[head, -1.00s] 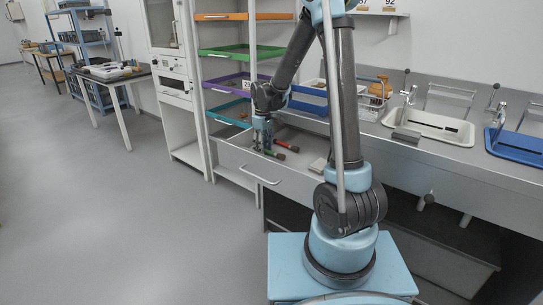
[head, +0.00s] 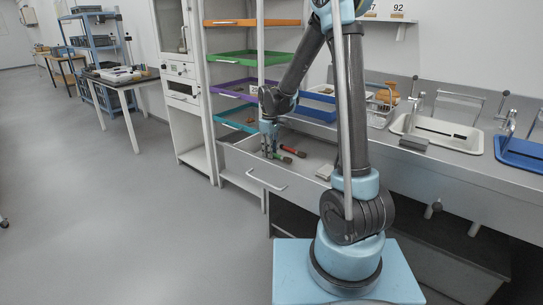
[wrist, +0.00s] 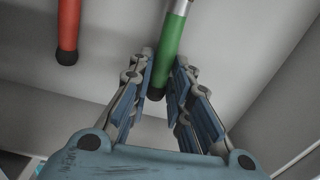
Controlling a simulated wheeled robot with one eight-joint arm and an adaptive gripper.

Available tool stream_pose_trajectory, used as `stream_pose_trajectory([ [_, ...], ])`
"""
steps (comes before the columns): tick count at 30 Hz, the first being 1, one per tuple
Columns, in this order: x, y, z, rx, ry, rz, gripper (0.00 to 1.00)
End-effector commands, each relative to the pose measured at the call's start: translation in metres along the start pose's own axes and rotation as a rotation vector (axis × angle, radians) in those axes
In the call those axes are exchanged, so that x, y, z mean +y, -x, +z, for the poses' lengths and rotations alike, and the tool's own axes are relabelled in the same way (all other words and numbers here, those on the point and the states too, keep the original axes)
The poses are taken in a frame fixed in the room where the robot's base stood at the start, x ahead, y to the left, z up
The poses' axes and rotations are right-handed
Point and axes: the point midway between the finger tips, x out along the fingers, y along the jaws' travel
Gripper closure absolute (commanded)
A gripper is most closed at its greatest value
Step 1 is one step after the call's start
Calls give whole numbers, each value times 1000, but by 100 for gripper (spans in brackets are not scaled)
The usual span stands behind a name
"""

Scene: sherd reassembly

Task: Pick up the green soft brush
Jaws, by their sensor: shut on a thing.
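The green soft brush (head: 281,158) is in the open drawer (head: 251,178), and its green handle (wrist: 171,42) shows in the wrist view with a dark rounded end. My gripper (head: 268,154) reaches down into the drawer. In the wrist view its two fingers (wrist: 166,88) are closed in on either side of the handle's end, shut on it. Whether the brush is clear of the drawer floor I cannot tell. The bristle end is outside the wrist view.
A red-handled brush (head: 294,151) lies beside the green one, and its handle also shows in the wrist view (wrist: 68,30). A small pale block (head: 325,171) lies farther right in the drawer. Drawer walls surround my gripper. A shelf rack with coloured trays (head: 237,87) stands at left.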

Motion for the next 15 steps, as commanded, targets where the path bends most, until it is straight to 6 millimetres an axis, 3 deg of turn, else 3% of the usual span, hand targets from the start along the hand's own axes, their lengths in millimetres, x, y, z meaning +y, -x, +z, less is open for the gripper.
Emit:
stream_pose_trajectory([
  [15,0,78,0,-1,-1,0,100],
])
